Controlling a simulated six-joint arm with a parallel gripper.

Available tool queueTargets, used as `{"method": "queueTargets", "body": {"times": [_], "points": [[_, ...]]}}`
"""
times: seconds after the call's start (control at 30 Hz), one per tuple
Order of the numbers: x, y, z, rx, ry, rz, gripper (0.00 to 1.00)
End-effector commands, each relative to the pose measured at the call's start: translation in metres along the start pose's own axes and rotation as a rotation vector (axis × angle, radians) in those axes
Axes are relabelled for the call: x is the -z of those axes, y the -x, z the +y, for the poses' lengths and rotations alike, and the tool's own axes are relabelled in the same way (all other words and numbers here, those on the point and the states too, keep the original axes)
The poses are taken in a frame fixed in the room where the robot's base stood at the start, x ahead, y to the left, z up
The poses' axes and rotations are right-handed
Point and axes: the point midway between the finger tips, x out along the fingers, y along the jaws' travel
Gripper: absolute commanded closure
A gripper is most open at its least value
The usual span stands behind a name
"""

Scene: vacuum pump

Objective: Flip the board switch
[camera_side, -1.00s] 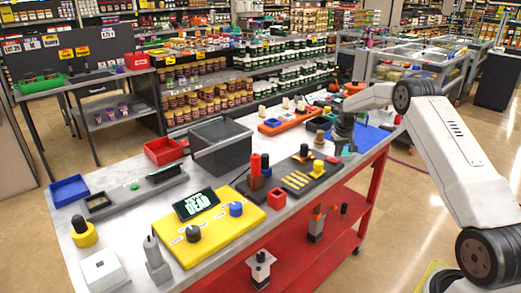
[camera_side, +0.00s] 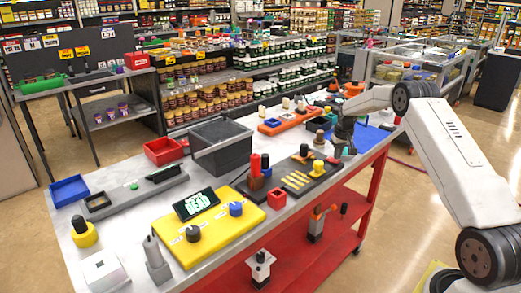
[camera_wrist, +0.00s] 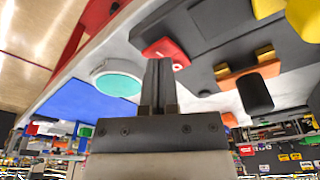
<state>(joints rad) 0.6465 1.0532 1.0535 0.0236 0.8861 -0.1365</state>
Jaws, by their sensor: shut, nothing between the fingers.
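A switch-like part with an orange base (camera_wrist: 248,73), brass-coloured clips and a black handle (camera_wrist: 255,93) shows at the right of the wrist view. In the side view the dark board (camera_side: 290,190) carries yellow strips and a yellow knob (camera_side: 318,168). My gripper (camera_wrist: 159,68) is shut and empty, its fingertips close to a red part (camera_wrist: 166,50) with a white mark. In the side view my gripper (camera_side: 344,148) is low over the table's right end, partly hidden by my wrist.
A teal-topped round disc (camera_wrist: 118,82) and a blue mat (camera_wrist: 80,100) lie left of my fingers in the wrist view.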

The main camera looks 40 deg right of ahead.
Motion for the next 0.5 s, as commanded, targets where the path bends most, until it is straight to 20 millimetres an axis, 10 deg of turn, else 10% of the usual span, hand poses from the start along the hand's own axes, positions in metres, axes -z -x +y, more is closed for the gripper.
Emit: {"method": "queueTargets", "body": {"times": [0.5], "points": [[-0.0009, -0.0058, 0.0000, 0.000, 0.000, 0.000, 1.00]]}}
